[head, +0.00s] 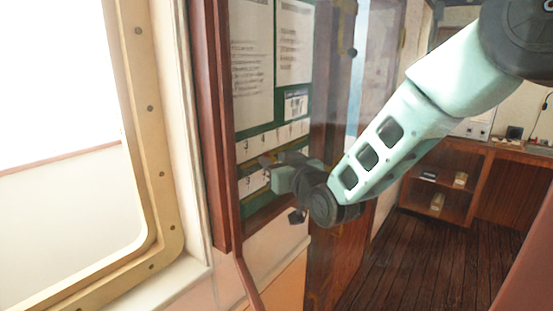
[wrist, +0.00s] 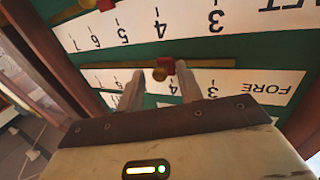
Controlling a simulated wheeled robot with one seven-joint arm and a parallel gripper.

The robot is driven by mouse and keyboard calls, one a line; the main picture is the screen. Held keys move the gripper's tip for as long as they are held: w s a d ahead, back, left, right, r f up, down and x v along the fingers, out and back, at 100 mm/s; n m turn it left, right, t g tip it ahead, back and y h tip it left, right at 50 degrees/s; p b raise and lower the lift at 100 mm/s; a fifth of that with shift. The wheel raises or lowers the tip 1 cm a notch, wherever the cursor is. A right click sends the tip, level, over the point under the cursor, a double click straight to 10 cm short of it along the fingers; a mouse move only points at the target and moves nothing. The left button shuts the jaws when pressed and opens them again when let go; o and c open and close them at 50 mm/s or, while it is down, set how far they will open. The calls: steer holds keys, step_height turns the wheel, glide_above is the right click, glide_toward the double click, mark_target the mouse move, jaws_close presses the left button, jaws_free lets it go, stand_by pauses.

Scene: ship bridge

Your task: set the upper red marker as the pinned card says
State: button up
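The board (head: 268,115) stands by the window with two numbered white strips, one above the other. In the wrist view, which shows the lettering upside down, a red marker (wrist: 167,66) with a brass knob sits on the rail along the FORE strip (wrist: 262,88). My gripper (wrist: 159,70) is open, with one finger on each side of this marker; contact cannot be told. Another brass knob with a bit of red (wrist: 90,3) is at the top edge by the AFT strip (wrist: 190,22). A small pinned card (head: 296,104) is unreadable. In the head view my gripper (head: 262,164) hides both markers.
Two larger printed sheets (head: 251,50) hang above the strips. A wooden frame (head: 211,120) borders the board on the left, beside the window frame (head: 150,120). A wooden door or panel (head: 335,110) stands close on the right. Open floor (head: 420,260) lies further right, before shelves (head: 440,190).

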jaws_close()
steer(key=w+d+b, duration=0.7)
steer(key=w+d, duration=0.3)
steer(key=w, duration=0.4)
steer(key=shift+d, duration=0.3)
steer(key=shift+w+r, duration=0.1)
steer(key=shift+r, duration=0.05)
jaws_free()
steer(key=shift+w+d, duration=0.1)
steer(key=shift+a, duration=0.25)
